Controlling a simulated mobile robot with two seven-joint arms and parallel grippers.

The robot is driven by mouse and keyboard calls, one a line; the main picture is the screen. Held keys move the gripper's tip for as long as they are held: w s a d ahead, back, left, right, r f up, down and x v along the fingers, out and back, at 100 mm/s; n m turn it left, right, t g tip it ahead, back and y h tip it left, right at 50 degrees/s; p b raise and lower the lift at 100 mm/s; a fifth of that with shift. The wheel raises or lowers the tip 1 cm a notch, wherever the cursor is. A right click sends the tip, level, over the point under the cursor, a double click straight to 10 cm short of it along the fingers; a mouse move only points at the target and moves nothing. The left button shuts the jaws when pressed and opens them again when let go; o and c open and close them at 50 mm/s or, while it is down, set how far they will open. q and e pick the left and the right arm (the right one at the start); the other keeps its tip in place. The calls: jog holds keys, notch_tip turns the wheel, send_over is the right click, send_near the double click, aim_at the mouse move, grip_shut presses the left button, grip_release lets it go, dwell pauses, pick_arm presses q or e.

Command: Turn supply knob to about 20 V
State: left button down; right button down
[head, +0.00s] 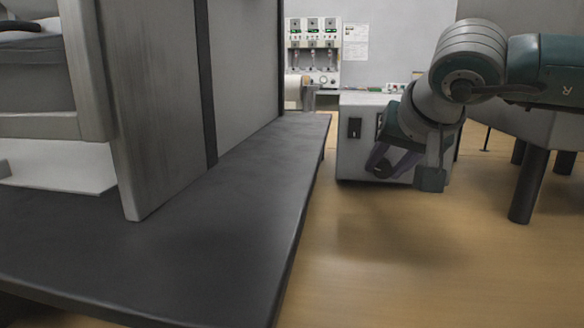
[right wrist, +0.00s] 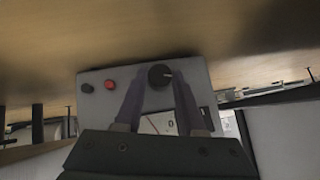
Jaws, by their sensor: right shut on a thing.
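The supply is a light grey box (head: 350,165) ahead of me in the head view. In the right wrist view its front panel (right wrist: 203,88) appears tilted. It carries a black round knob (right wrist: 160,75) with a pale pointer mark, a red terminal (right wrist: 109,85) and a black terminal (right wrist: 86,88). A white meter (right wrist: 157,124) with a red needle is partly hidden by my gripper; I cannot read its value. My right gripper (head: 384,170) is at the panel, its purple-grey fingers on both sides of the knob, shut on it. My left gripper is not in view.
A dark bench top (head: 240,200) with a grey upright cabinet fills the left. A rack with green displays (head: 314,42) stands at the back wall. A dark table leg (head: 528,185) stands at right. Wooden floor (head: 400,260) is clear in front.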

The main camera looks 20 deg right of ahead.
jog(key=y+b, duration=0.1)
jog(key=m+t+b, duration=0.1)
jog(key=b, duration=0.1)
jog(key=shift+s+d+f+y+b, duration=0.1)
jog(key=shift+d+f+y+b, duration=0.1)
jog(key=shift+f+y+b, duration=0.15)
jog(key=shift+r+m+t+y+b, duration=0.2)
jog(key=shift+m+t+y+b, duration=0.3)
jog(key=shift+b, duration=0.4)
jog(key=c, duration=0.5)
grip_release()
jog(key=p+v, duration=0.1)
jog(key=v, duration=0.9)
jog(key=shift+p, duration=0.3)
